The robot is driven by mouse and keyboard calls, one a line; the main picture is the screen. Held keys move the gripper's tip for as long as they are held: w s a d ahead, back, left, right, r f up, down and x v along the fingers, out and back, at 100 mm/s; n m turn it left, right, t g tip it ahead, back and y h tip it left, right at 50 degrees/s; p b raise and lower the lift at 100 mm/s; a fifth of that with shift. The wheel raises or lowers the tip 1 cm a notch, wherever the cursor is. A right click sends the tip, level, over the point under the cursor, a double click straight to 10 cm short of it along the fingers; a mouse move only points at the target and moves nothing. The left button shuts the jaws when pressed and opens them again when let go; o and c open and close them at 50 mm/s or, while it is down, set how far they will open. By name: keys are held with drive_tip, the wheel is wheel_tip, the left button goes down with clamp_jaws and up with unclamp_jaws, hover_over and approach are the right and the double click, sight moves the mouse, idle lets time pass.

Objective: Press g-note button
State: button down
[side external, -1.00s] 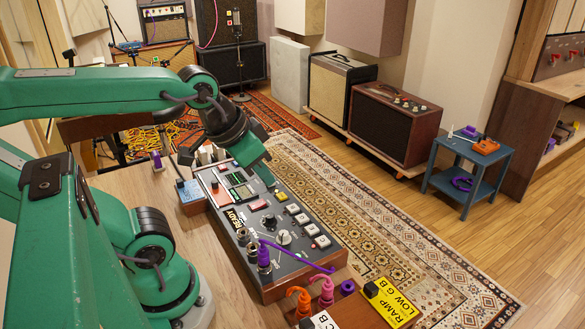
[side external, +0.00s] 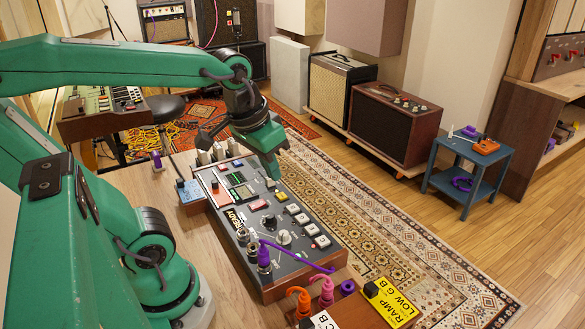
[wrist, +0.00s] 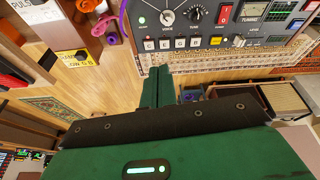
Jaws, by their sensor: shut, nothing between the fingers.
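The console (side external: 262,225) lies on the wooden bench with a row of square white buttons (side external: 303,219) and one yellow button (side external: 282,196) along its far long edge. The row also shows in the wrist view, with white buttons (wrist: 180,43) and the yellow button (wrist: 216,40). My gripper (side external: 274,178) is shut and empty, pointing down near the yellow end of the row. In the wrist view my fingertips (wrist: 160,70) appear just beside the white buttons. Whether they touch the console is unclear.
A purple cable (side external: 300,257) crosses the near end of the console. Orange and pink plugs (side external: 326,290) and a yellow-labelled box (side external: 390,300) stand beyond that end. A blue-ended box (side external: 189,190) sits at the other end. The patterned rug beyond is clear.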

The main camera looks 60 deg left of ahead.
drive_tip(key=w+a+n+g, duration=0.2)
drive_tip(key=w+n+g, duration=0.1)
drive_tip(key=w, duration=0.1)
drive_tip(key=n+g+h, duration=0.1)
drive_tip(key=n+g, duration=0.5)
drive_tip(key=g, duration=0.2)
hover_over(304, 216)
wheel_tip(304, 216, down, 9)
drive_tip(key=shift+r, duration=0.1)
idle(0.4)
drive_tip(key=shift+f, duration=4.4)
